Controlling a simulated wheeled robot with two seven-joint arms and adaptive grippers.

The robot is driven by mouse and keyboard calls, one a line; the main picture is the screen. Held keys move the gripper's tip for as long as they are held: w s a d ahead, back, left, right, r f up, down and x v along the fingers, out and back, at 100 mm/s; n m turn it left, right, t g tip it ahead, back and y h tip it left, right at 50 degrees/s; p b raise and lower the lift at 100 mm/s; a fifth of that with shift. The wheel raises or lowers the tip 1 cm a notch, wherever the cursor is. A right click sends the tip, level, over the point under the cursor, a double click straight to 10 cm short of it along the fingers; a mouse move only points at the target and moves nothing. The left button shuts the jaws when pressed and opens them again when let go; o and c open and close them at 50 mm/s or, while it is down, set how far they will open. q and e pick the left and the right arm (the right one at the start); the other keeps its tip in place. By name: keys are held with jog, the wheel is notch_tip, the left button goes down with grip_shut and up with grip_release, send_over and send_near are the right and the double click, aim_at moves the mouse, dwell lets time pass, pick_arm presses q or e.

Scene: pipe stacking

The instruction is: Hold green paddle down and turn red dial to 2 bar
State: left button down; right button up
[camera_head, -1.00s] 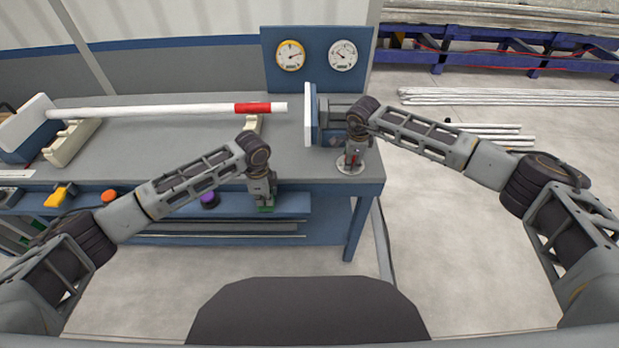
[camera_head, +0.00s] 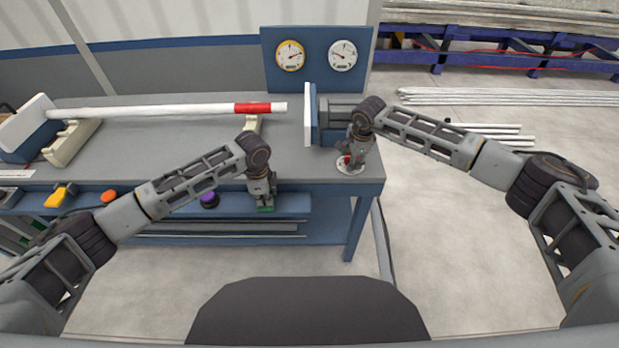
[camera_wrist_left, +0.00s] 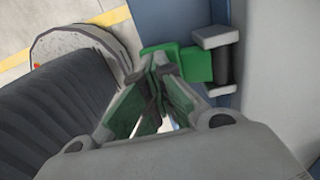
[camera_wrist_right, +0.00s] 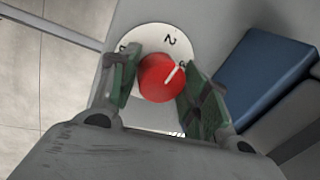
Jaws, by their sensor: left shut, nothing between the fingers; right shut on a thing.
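My left gripper (camera_head: 264,203) is shut and empty at the bench's front edge, over the green paddle. In the left wrist view its fingertips (camera_wrist_left: 160,72) meet or overlap the green paddle (camera_wrist_left: 190,64); whether the paddle is pressed down I cannot tell. My right gripper (camera_head: 347,162) is shut on the red dial on the bench's right end. In the right wrist view the red dial (camera_wrist_right: 160,80) sits between its fingers on a white numbered plate (camera_wrist_right: 150,38). The dial's white line points up and right, right of the "2", towards a partly hidden mark.
Two round gauges, one yellow-rimmed (camera_head: 290,56) and one white (camera_head: 343,56), are on a blue panel behind the bench; their values are too small to read. A white pipe with a red band (camera_head: 253,108) lies along the bench. A blue-and-white clamp block (camera_head: 311,115) stands near the dial.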

pick_arm(q)
jog(key=shift+r, duration=2.05)
pick_arm(e)
jog(key=shift+w+r, duration=0.4)
jog(key=shift+r, duration=0.05)
jog(key=o, duration=0.7)
jog(key=shift+c, duration=0.2)
pick_arm(q)
jog(key=shift+w+f, duration=0.15)
jog(key=shift+w, duration=0.05)
pick_arm(e)
jog(key=shift+o, duration=0.9)
jog(key=shift+w+a+f, duration=0.1)
jog(key=shift+w+f, duration=0.1)
jog(key=shift+f, duration=0.05)
jog(key=shift+s, duration=0.15)
pick_arm(q)
jog(key=shift+s, duration=0.2)
pick_arm(e)
jog(key=shift+s, duration=0.25)
pick_arm(q)
jog(key=shift+w, duration=0.1)
pick_arm(e)
jog(key=shift+f, duration=0.15)
